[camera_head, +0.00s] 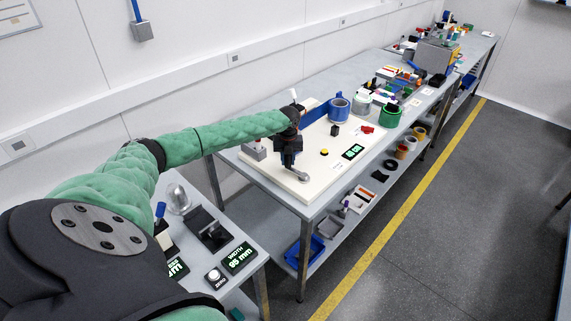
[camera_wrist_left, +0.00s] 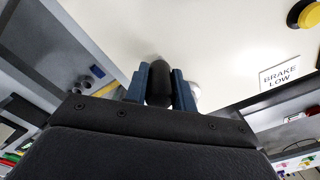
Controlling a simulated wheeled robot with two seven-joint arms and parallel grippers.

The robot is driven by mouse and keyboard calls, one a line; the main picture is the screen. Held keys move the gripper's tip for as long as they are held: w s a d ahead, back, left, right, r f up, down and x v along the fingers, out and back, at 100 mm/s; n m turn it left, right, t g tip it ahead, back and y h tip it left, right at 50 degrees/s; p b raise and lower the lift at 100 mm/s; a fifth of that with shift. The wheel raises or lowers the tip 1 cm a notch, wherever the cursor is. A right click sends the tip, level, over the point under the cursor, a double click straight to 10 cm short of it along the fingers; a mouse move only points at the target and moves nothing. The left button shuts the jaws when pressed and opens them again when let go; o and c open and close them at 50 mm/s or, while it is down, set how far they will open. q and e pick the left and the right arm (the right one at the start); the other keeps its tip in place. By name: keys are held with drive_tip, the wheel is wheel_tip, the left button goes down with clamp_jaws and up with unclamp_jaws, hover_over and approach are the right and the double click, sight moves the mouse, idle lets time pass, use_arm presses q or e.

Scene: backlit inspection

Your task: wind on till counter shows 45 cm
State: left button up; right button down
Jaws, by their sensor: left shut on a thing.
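My left gripper (camera_head: 289,163) reaches over the near end of the cream winding board (camera_head: 262,178). In the left wrist view its two blue fingers (camera_wrist_left: 160,88) are shut on a black rounded handle (camera_wrist_left: 160,82). A grey metal piece (camera_head: 304,177) shows just beside the fingers; its link to the handle is hidden. A blue spool (camera_head: 339,108) stands on the board, with a blue strip (camera_head: 318,112) running from it toward my wrist. The counter (camera_head: 353,151) has lit green digits, too small to read surely. My right gripper is not in view.
A yellow button (camera_head: 324,152) sits on the board; it also shows in the left wrist view (camera_wrist_left: 308,14), near a "BRAKE LOW" label (camera_wrist_left: 279,75). A grey block (camera_head: 255,149) stands at the board's left. A green pot (camera_head: 389,116) stands beyond. A "WIDTH" display (camera_head: 239,258) is on the nearer table.

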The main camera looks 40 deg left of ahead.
use_arm(q)
drive_tip(key=shift+d+f, duration=0.1)
drive_tip(key=shift+w+d+b, duration=0.1)
drive_tip(key=shift+w+b, duration=0.3)
drive_tip(key=shift+w, duration=0.75)
drive_tip(key=o, duration=0.9)
wheel_tip(320, 180, up, 8)
drive_tip(key=p, duration=0.3)
